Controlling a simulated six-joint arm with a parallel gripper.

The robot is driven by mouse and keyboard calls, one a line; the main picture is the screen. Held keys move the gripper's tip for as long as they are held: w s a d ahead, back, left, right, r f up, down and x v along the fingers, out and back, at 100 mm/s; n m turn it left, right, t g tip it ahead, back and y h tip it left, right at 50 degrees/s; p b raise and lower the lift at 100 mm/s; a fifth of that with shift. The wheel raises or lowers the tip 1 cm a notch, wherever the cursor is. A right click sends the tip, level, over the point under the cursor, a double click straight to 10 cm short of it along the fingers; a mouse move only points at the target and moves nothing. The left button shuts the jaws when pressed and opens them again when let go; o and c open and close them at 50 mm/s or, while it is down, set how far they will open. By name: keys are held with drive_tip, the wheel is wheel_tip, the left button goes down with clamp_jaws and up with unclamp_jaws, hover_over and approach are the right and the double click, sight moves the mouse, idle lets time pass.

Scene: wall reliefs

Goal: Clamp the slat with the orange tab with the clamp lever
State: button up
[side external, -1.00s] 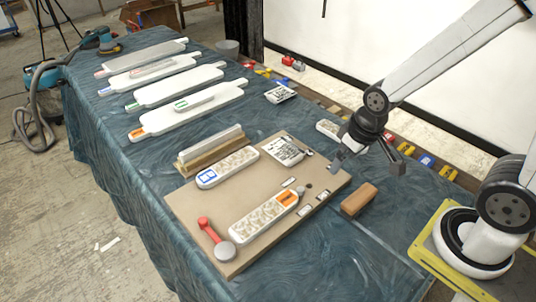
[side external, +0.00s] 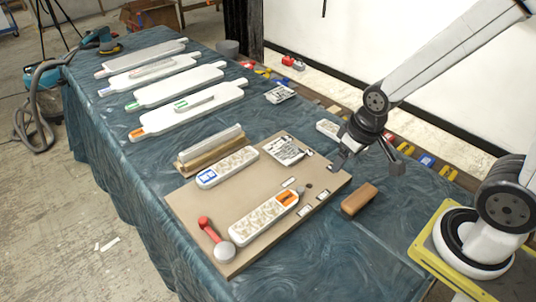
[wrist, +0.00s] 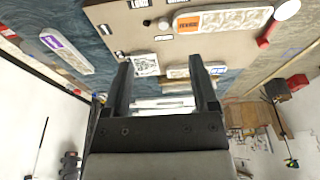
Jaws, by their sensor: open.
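The slat with the orange tab (side external: 262,219) lies flat on the tan board, its orange end toward my arm. It also shows at the top of the wrist view (wrist: 232,19). The clamp lever (side external: 208,229) has a red handle and a pale round end. It lies on the board beside the slat's far end, and appears at the upper right of the wrist view (wrist: 266,36). My gripper (side external: 368,164) is open and empty, above the board's right corner, apart from slat and lever. Its two dark fingers (wrist: 160,63) stand wide apart in the wrist view.
A slat with a blue tab (side external: 230,165) lies on the board (side external: 190,207), near a pale bar on a wooden holder (side external: 210,148). A brown block (side external: 359,199) sits off the board's right edge. Several white slats lie farther along the blue-covered table (side external: 105,120).

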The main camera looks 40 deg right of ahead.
drive_tip(key=w, duration=0.1)
drive_tip(key=n+g, duration=0.2)
drive_tip(key=g, duration=0.1)
hover_over(203, 219)
drive_tip(key=d, duration=0.1)
wheel_tip(203, 219, down, 10)
drive_tip(key=shift+d+f, duration=0.1)
drive_tip(key=shift+f, duration=0.15)
drive_tip(key=shift+a+f, duration=0.3)
drive_tip(key=shift+a, duration=0.25)
drive_tip(key=shift+f, duration=0.1)
drive_tip(key=shift+a+f, duration=0.1)
drive_tip(key=shift+f, duration=3.7)
